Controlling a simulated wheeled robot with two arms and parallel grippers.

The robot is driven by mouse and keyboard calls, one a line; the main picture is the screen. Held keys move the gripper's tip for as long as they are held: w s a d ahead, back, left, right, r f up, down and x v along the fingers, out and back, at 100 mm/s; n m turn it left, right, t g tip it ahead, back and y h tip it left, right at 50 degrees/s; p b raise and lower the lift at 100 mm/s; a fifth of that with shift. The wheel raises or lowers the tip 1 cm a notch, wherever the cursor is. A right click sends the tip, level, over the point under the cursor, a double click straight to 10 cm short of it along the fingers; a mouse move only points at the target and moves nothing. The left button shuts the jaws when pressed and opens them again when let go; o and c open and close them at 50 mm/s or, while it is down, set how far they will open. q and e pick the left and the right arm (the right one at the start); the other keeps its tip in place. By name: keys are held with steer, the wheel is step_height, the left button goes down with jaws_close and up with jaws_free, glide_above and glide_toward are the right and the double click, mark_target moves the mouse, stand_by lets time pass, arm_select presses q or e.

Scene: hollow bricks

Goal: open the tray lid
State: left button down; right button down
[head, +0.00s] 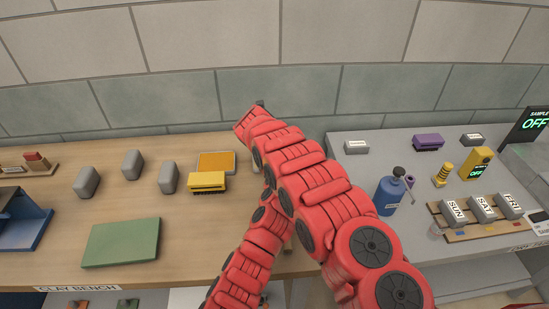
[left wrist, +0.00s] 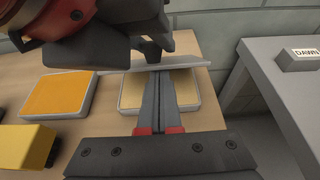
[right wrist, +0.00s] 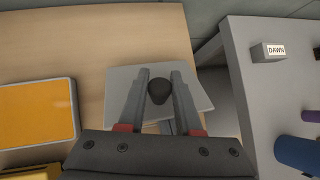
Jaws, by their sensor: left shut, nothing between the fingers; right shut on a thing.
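The lid (right wrist: 122,82) is a pale grey plate with a dark round knob (right wrist: 158,91). My right gripper (right wrist: 159,84) is shut on this knob. In the left wrist view the lid (left wrist: 185,62) shows nearly edge-on, tilted and raised above a pale tray with a tan inside (left wrist: 131,95). Part of that inside is uncovered. My left gripper (left wrist: 158,77) is shut and empty, its fingertips at or just under the lid's near edge; I cannot tell whether they touch. In the head view my red arms hide both grippers and most of this tray.
An orange-filled tray (head: 216,161) and a yellow block (head: 207,182) stand just left of the tray. Grey blocks (head: 132,165) and a green mat (head: 121,242) lie further left. A gap separates the wooden bench from the grey bench (head: 350,175) on the right.

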arm_select(q)
steer(key=shift+w+r, duration=0.25)
steer(key=shift+r, duration=0.35)
arm_select(e)
steer(key=shift+s+f, duration=0.1)
steer(key=shift+f, duration=0.05)
arm_select(q)
steer(key=shift+a, duration=0.1)
arm_select(e)
steer(key=c, duration=0.6)
jaws_free()
